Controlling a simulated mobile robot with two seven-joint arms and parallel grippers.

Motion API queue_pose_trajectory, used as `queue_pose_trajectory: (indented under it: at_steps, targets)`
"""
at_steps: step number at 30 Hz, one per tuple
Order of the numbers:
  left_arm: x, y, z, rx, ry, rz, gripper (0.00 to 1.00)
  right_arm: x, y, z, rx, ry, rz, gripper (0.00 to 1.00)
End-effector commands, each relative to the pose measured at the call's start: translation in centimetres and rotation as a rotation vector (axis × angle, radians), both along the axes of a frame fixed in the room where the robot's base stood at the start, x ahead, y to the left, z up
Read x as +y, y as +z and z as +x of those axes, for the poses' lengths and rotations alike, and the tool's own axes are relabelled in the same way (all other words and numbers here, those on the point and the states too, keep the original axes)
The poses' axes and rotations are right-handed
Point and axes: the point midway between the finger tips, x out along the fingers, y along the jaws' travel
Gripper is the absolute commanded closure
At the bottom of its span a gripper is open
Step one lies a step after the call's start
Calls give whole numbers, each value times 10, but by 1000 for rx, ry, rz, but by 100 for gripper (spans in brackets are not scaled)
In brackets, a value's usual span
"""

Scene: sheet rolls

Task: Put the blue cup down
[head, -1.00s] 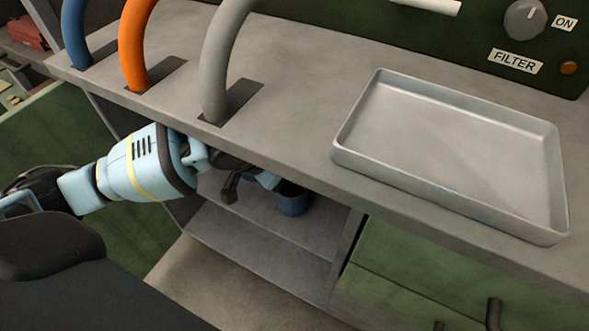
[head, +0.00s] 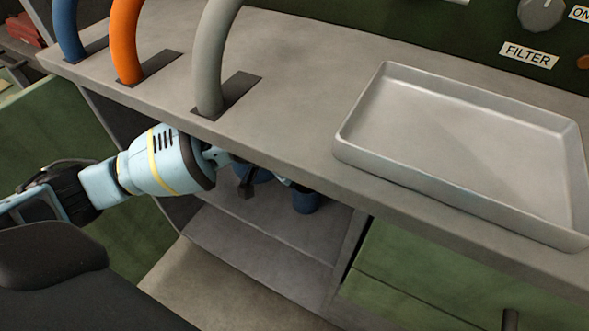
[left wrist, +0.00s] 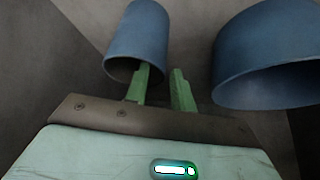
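My left gripper (head: 264,182) reaches under the counter into the open shelf space. In the left wrist view its two green fingers (left wrist: 163,88) stand apart with a gap between them. A blue cup (left wrist: 138,35) is at the fingertips; the left finger overlaps its open rim and the right finger is beside it. I cannot tell whether the left finger is inside the cup. A second blue cup (left wrist: 265,45) is to the right, apart from the fingers. In the head view one blue cup (head: 306,202) shows beyond the gripper, partly hidden by the counter. My right gripper is not in view.
The counter (head: 290,120) hangs over the shelf (head: 260,240). A metal tray (head: 460,135) lies on the counter at the right. Blue, orange and grey pipes (head: 212,60) rise from slots at the left. Green drawers (head: 420,280) stand right of the shelf.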

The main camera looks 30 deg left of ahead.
Motion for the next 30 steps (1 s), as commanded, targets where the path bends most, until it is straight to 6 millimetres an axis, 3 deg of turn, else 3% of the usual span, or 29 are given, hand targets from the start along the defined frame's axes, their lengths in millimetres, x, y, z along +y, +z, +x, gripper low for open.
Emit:
queue_pose_trajectory:
  at_steps: [9,15,30]
  targets:
    - [0,1,0,-1,0,0,75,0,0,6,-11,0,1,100]
    - [4,18,-7,-2,1,-1,75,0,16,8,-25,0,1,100]
    - [43,14,-87,3,1,1,75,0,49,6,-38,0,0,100]
